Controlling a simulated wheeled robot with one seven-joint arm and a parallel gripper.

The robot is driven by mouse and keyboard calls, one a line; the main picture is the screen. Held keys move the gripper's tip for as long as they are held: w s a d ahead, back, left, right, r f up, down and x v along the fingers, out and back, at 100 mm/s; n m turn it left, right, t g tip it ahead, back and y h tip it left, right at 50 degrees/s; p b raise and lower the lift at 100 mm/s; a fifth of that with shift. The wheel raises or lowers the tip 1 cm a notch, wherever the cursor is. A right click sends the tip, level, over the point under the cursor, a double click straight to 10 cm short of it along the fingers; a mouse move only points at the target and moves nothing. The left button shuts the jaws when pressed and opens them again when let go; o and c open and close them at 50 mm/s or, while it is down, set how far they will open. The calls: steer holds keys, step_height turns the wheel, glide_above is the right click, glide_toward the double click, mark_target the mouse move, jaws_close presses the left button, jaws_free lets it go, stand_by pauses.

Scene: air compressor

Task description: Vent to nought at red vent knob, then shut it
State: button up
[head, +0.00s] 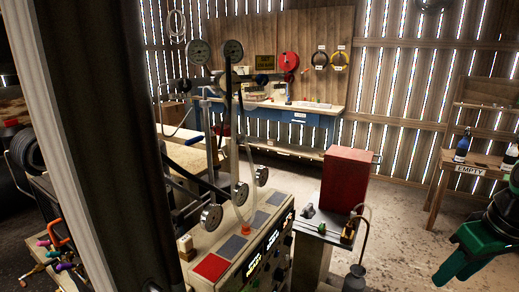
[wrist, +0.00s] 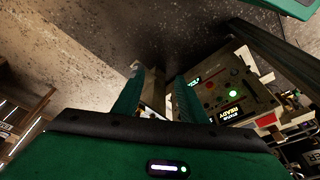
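The compressor's control panel (head: 240,245) stands low in the middle of the head view, with lit displays on its front and several gauges (head: 212,217) above it. The panel front (wrist: 225,95) also shows in the wrist view, right of my fingers, with green lights, small red spots and a display reading READY. I cannot tell which part is the red vent knob. My gripper (wrist: 158,85) is open, its two green fingers apart with nothing held between them. It appears short of the panel. In the head view a green part of my arm shows at the right edge; the fingertips are not clear there.
A red box (head: 346,180) stands on a stand right of the panel, with small fittings in front. Hoses and coloured handles (head: 58,245) lie at lower left. A blue workbench (head: 300,117) is at the back. Bare floor (head: 400,220) lies between the red box and my arm.

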steer(key=s+f+m+g, duration=0.2)
steer(key=s+m+g, duration=0.1)
steer(key=s+m, duration=0.4)
steer(key=shift+s+d+f+m, duration=0.2)
steer(key=shift+s+m, duration=0.2)
steer(key=shift+s, duration=0.75)
steer(key=shift+w+f+h, duration=0.2)
steer(key=shift+w+h, duration=0.1)
steer(key=shift+w, duration=0.35)
stand_by(1.0)
stand_by(0.9)
